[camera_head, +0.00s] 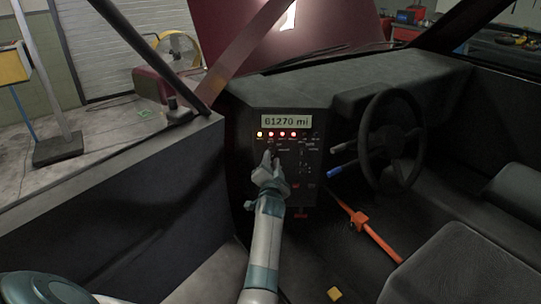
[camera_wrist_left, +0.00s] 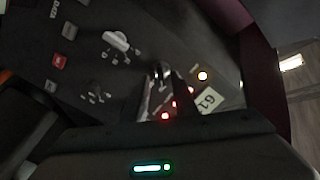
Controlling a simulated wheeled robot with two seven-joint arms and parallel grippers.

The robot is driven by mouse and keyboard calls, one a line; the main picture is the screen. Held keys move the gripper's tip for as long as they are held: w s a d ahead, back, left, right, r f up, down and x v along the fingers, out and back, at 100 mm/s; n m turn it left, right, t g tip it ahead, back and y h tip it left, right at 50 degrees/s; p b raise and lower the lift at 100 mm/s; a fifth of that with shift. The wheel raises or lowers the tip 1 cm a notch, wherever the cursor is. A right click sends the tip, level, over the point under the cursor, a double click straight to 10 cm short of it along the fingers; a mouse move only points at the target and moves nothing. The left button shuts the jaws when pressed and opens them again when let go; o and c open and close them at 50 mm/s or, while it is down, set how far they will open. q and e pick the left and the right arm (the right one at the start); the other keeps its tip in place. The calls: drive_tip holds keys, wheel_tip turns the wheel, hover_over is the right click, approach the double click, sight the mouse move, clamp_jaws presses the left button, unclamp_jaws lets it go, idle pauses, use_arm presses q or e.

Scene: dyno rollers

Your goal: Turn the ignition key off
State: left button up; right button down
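My left gripper (camera_head: 272,160) reaches up to the dark dashboard panel (camera_head: 306,160), just below its row of lit warning lights (camera_head: 282,134). A display (camera_head: 287,121) above the lights reads 61270 mi. In the left wrist view the left gripper's fingers (camera_wrist_left: 162,76) are close together and point at the panel, beside the red and yellow lights (camera_wrist_left: 190,90). I cannot make out the ignition key; the fingers cover that spot, and I cannot tell if they hold it. My right gripper is in neither view.
A white knob (camera_wrist_left: 116,41) and a red button (camera_wrist_left: 59,61) are on the panel near the fingers. An orange handle (camera_head: 360,219) and a seat (camera_head: 455,268) are lower right.

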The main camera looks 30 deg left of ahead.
use_arm(q)
drive_tip(key=shift+w+a, duration=0.2)
drive_tip(key=shift+w, duration=0.15)
drive_tip(key=shift+r, duration=0.1)
clamp_jaws()
